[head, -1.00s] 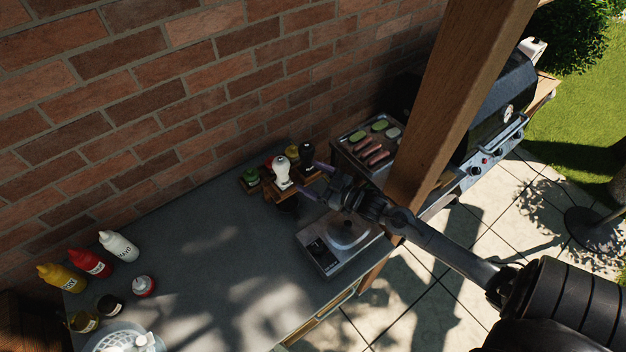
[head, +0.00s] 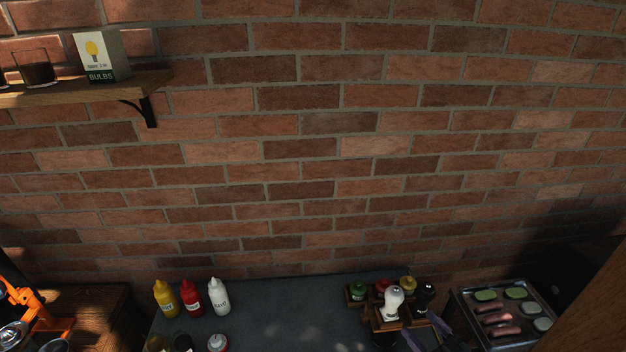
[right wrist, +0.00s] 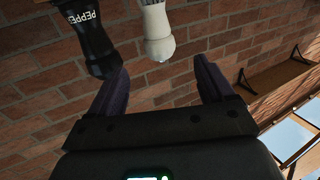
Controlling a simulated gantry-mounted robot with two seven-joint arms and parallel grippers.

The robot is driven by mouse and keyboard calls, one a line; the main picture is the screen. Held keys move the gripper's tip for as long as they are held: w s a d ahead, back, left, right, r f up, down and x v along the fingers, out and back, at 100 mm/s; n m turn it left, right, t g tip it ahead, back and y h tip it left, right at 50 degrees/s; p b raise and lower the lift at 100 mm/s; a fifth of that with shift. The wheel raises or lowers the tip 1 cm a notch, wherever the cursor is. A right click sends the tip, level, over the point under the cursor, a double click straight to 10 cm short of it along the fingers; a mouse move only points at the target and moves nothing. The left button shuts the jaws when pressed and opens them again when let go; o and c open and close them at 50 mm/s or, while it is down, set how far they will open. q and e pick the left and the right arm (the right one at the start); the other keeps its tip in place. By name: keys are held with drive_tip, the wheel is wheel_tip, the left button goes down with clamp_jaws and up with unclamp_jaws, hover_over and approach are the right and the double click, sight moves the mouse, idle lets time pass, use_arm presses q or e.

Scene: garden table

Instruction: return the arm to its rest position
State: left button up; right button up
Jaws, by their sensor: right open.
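My right gripper (head: 424,328) shows at the bottom edge of the head view, right of centre, with its purple-grey fingers apart. In the right wrist view the two fingers (right wrist: 160,66) stand wide open with nothing between them. The black pepper mill (head: 424,295) and the white mill (head: 392,302) stand just beyond it on a wooden rack (head: 384,325). In the right wrist view the black mill (right wrist: 88,40) is close to the left finger and the white mill (right wrist: 157,32) lies past the gap; whether the black mill touches is unclear. Most of my right arm is outside the head view.
A tray of sausages and vegetables (head: 462,301) sits right of the rack. Yellow (head: 166,299), red (head: 192,298) and white (head: 219,297) bottles stand on the counter's left. A brick wall (head: 330,150) rises behind. The counter's middle (head: 290,310) is clear.

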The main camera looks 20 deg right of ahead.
drive_tip(key=s+a+r+m+g+h+p, duration=0.1)
drive_tip(key=s+a+r+m+g+p, duration=0.25)
drive_tip(key=a, duration=0.55)
drive_tip(key=s+a+r+n+g+h+p, duration=0.1)
drive_tip(key=s+a+r+g+p, duration=0.1)
drive_tip(key=s+a+p, duration=0.35)
drive_tip(key=s+a+n+g+h+b, duration=0.1)
drive_tip(key=s+a+n+g, duration=0.1)
drive_tip(key=s+g, duration=0.6)
drive_tip(key=s+a, duration=0.1)
drive_tip(key=s, duration=0.4)
drive_tip(key=shift+s+a+r, duration=0.15)
drive_tip(key=shift+s+a, duration=0.1)
